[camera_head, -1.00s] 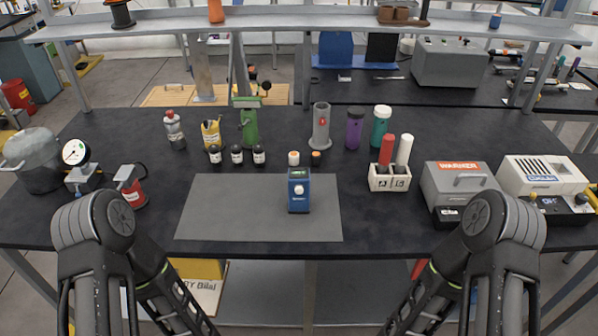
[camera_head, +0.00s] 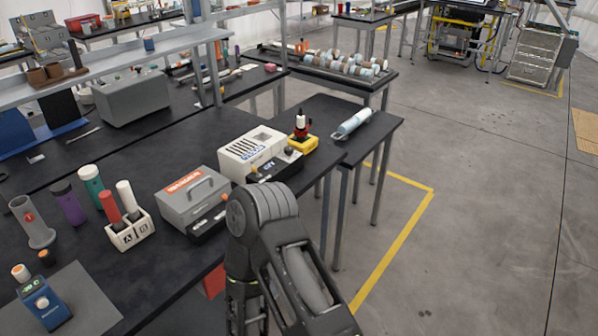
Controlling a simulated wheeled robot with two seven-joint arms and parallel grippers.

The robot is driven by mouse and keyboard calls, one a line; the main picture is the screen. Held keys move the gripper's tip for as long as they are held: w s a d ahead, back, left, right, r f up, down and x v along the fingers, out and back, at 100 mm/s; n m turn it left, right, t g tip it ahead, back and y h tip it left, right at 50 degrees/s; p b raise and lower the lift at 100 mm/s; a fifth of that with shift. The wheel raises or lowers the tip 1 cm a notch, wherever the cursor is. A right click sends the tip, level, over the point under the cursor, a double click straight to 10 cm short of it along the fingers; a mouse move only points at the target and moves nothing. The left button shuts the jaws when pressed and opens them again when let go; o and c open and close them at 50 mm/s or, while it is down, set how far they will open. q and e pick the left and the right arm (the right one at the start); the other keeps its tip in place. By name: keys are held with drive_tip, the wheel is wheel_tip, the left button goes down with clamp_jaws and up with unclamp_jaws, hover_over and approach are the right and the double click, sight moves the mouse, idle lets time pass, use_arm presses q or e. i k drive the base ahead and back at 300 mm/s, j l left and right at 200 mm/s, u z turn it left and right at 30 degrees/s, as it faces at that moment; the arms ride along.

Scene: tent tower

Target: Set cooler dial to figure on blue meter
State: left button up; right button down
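The cooler (camera_head: 252,148) is a white slotted box with a blue label, on the dark bench right of centre. Its black front panel (camera_head: 276,167) carries a small blue display and a dark knob-like dial (camera_head: 289,151); the dial's setting is too small to read. The blue meter (camera_head: 43,302) stands on a grey mat at the lower left; its small display shows a greenish figure that I cannot read. My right arm enters from the bottom, in front of the bench, but its gripper is out of the picture. My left gripper is not in view.
A grey warmer box (camera_head: 192,197) with an orange label stands left of the cooler. A yellow-based device (camera_head: 302,139) is close on its right. A rack with red and white tubes (camera_head: 130,231) is farther left. Open floor (camera_head: 470,230) with yellow tape lies right.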

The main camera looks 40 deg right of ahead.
sight(289, 151)
drive_tip(key=z, duration=1.4)
drive_tip(key=i+l+u, duration=0.2)
drive_tip(key=u, duration=0.3)
drive_tip(key=i+l+u, duration=0.1)
drive_tip(key=l+u, duration=0.35)
drive_tip(key=i+l+u, duration=0.3)
drive_tip(key=l, duration=1.05)
drive_tip(key=l+u, duration=0.3)
drive_tip(key=l, duration=3.6)
drive_tip(key=i+u, duration=0.05)
